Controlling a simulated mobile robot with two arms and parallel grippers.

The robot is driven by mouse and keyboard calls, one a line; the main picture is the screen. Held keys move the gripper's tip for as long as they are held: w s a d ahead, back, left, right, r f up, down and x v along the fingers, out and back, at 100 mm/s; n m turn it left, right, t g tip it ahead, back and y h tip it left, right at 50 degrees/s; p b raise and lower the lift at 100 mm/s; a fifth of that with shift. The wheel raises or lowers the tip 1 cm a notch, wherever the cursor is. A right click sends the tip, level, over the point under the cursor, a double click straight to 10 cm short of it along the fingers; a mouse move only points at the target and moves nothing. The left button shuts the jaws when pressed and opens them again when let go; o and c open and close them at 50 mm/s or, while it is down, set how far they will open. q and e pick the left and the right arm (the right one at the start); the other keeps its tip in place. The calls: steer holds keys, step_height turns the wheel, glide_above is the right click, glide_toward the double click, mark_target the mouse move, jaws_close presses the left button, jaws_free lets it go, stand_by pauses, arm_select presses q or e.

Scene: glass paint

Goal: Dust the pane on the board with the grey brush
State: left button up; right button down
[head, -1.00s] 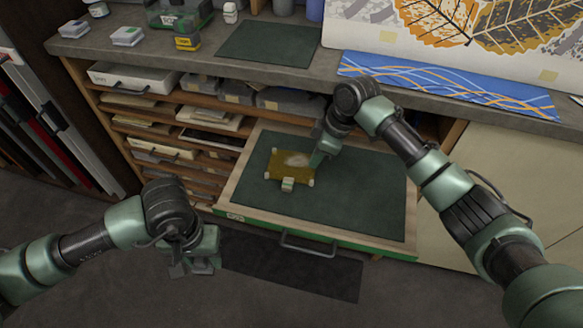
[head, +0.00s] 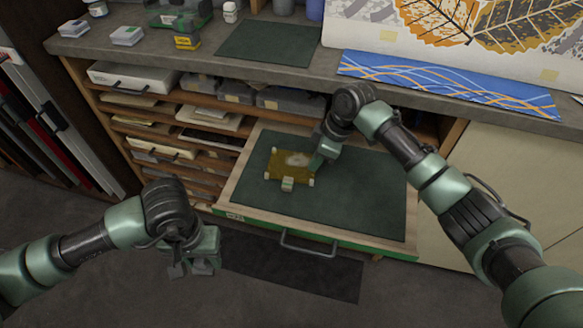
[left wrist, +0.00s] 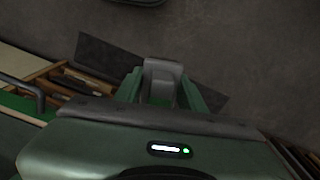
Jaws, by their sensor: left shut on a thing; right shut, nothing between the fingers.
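The amber pane (head: 281,170) lies on the dark green board (head: 350,205) in the pulled-out drawer. A pale dusty patch shows on its upper right part, and small pale pieces sit at its corners. A small whitish block (head: 288,184) is at its front edge. My right gripper (head: 316,164) is shut and empty, low at the pane's right edge; whether it touches is unclear. My left gripper (head: 192,268) hangs in front of the drawer unit, left of the drawer. It is shut on a grey block (left wrist: 162,75), seen between its fingers, probably the grey brush; no bristles are visible.
The open drawer has a wooden rim and a metal handle (head: 308,245). Shelves with boxes and papers are left of it. The counter (head: 330,75) above holds a green mat (head: 268,43), a blue patterned strip (head: 440,84) and small containers.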

arm_select(q)
steer(key=shift+r, duration=0.1)
arm_select(e)
steer(key=shift+r, duration=0.1)
